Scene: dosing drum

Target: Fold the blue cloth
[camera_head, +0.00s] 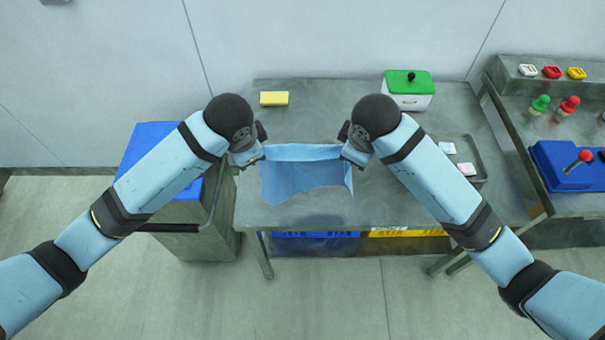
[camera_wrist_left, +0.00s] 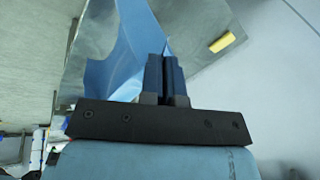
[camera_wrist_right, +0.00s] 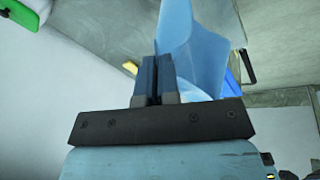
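The blue cloth (camera_head: 304,178) hangs stretched between my two grippers above the grey table in the head view, its lower edge uneven. My left gripper (camera_head: 262,156) is shut on its left upper corner. In the left wrist view the fingers (camera_wrist_left: 166,78) are together with the cloth (camera_wrist_left: 130,50) beside them. My right gripper (camera_head: 345,158) is shut on its right upper corner. In the right wrist view the fingers (camera_wrist_right: 154,76) are together with the cloth (camera_wrist_right: 200,55) at them. The exact pinched edges are partly hidden by the fingers.
On the table (camera_head: 300,118) are a yellow sponge (camera_head: 274,98), a white box with a green lid (camera_head: 408,92) and a tray (camera_head: 474,172) with small packets. A blue-topped cart (camera_head: 150,145) stands left. A bench with a blue joystick box (camera_head: 562,165) stands right.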

